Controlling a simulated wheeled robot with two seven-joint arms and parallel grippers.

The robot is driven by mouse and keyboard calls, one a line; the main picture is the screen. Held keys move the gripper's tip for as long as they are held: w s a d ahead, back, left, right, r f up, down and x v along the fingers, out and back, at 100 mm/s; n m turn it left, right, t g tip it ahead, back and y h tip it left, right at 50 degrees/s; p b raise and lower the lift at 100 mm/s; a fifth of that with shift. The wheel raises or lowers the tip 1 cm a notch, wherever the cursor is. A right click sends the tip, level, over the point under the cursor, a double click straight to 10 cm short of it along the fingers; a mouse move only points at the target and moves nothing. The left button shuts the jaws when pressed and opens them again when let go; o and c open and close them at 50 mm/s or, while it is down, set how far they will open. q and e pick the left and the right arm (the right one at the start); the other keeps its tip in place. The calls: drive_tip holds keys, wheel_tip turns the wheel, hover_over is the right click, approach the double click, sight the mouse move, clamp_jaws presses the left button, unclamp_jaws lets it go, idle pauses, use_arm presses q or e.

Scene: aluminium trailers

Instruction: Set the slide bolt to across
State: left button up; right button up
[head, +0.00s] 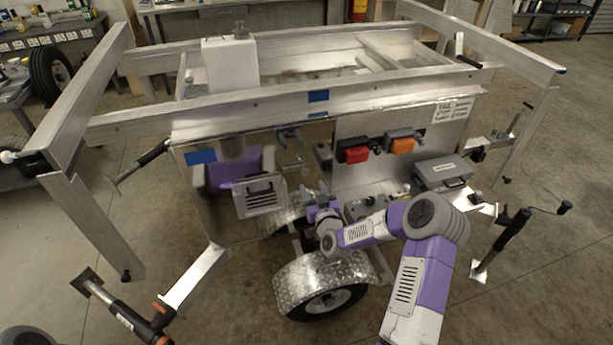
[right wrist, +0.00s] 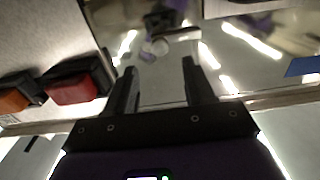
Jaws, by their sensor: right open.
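The slide bolt (head: 293,166) appears to be the small metal fitting on the shiny side panel of the trailer. My right gripper (head: 322,190) is in front of the panel, to the lower right of the bolt. In the right wrist view its two fingers (right wrist: 160,68) are apart with nothing between them. My left gripper is not in view.
A red lamp (head: 353,150) and an orange lamp (head: 401,145) sit on the panel to the right. A grey case (head: 441,172) stands beside them. The diamond-plate fender (head: 318,275) lies below my right gripper. The polished panel (head: 215,215) mirrors my body.

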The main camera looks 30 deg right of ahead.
sight(306, 173)
drive_tip(key=b+x, duration=0.1)
drive_tip(key=x, duration=0.6)
drive_tip(key=shift+w, duration=0.2)
clamp_jaws()
